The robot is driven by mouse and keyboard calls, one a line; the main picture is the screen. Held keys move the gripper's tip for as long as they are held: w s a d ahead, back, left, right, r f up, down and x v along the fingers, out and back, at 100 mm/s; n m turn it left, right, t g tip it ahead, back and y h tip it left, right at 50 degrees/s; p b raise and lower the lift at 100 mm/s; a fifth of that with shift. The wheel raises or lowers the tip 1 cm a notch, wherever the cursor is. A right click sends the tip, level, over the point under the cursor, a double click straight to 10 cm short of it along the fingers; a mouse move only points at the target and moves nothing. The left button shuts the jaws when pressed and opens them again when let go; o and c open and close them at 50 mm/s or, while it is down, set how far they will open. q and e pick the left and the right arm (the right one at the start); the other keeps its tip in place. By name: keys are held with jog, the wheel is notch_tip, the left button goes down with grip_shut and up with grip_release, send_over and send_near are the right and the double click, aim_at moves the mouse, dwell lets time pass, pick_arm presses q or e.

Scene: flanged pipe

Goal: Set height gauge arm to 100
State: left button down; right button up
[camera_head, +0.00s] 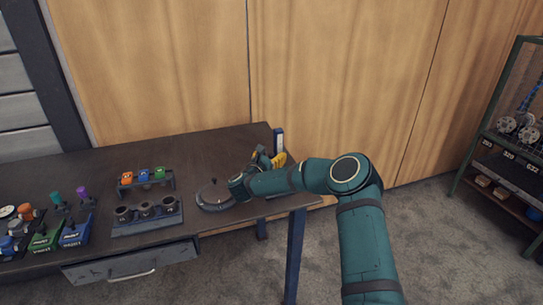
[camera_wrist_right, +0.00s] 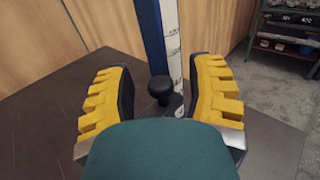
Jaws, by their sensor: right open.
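The height gauge stands upright near the right end of the dark table. In the right wrist view it is a blue column (camera_wrist_right: 150,30) with a white marked scale (camera_wrist_right: 172,45). A black round knob (camera_wrist_right: 160,88) sits low in front of the scale. My right gripper (camera_wrist_right: 162,80) is open, its yellow ridged fingers on either side of the knob, with gaps showing. In the head view the gauge's top (camera_head: 279,138) shows behind my right gripper (camera_head: 266,160), and my arm hides its lower part. The arm's exact reading cannot be told. My left gripper is out of view.
A round grey disc-shaped device (camera_head: 213,197) lies just left of my right forearm. Further left are a block with dark cups (camera_head: 146,213), a rack with coloured tops (camera_head: 145,180) and several small bins (camera_head: 45,238). A shelf unit (camera_head: 510,150) stands right. Wood panels rise behind the table.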

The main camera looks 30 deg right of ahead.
aim_at(275, 142)
jog(key=shift+c, duration=0.3)
grip_shut()
jog(key=shift+r, duration=1.85)
jog(key=shift+o, duration=0.3)
grip_release()
jog(key=shift+f, duration=0.1)
jog(key=v, duration=1.2)
jog(key=shift+s+f, duration=0.1)
